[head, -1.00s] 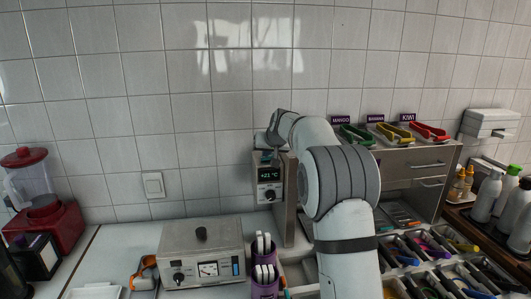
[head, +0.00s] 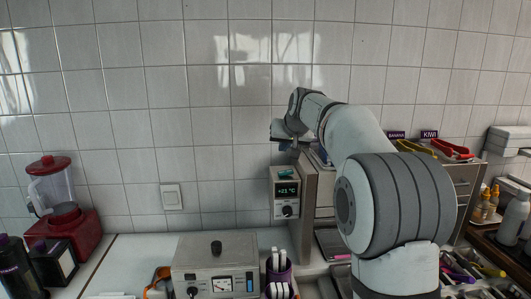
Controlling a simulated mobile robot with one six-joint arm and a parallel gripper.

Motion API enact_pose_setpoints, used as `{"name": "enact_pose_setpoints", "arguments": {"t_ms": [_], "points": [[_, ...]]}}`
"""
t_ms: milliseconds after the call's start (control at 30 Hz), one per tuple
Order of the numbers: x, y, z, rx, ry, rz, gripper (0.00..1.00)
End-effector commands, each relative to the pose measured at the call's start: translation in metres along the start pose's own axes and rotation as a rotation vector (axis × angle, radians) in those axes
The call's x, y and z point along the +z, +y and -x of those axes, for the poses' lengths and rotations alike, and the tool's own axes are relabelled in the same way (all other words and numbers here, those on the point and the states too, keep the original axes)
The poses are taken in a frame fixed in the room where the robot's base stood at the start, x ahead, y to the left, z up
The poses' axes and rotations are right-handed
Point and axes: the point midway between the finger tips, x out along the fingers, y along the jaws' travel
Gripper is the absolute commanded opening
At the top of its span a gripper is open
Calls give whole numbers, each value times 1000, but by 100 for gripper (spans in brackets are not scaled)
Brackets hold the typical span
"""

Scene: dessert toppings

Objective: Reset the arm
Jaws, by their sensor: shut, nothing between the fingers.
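My arm rises from the lower right and bends left over the counter. Its thick grey elbow joint fills much of the right side of the head view. My gripper (head: 281,134) is at the arm's far end, small, in front of the tiled wall and above the temperature box. It is shut and holds nothing. The arm hides the middle of the topping area behind it.
A temperature box (head: 286,192) reading about +21 °C is below my gripper. Tongs (head: 452,148) lie on the metal cabinet. Bottles (head: 513,222) stand right.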

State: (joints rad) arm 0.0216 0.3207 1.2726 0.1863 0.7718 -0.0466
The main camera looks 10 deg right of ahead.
Motion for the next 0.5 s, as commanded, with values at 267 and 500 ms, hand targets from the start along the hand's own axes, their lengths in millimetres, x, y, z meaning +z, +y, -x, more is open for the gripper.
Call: {"name": "enact_pose_setpoints", "arguments": {"t_ms": [267,500], "points": [[92,3,62,35,-122,17,0],[202,11,112,71,-246,36,0]]}}
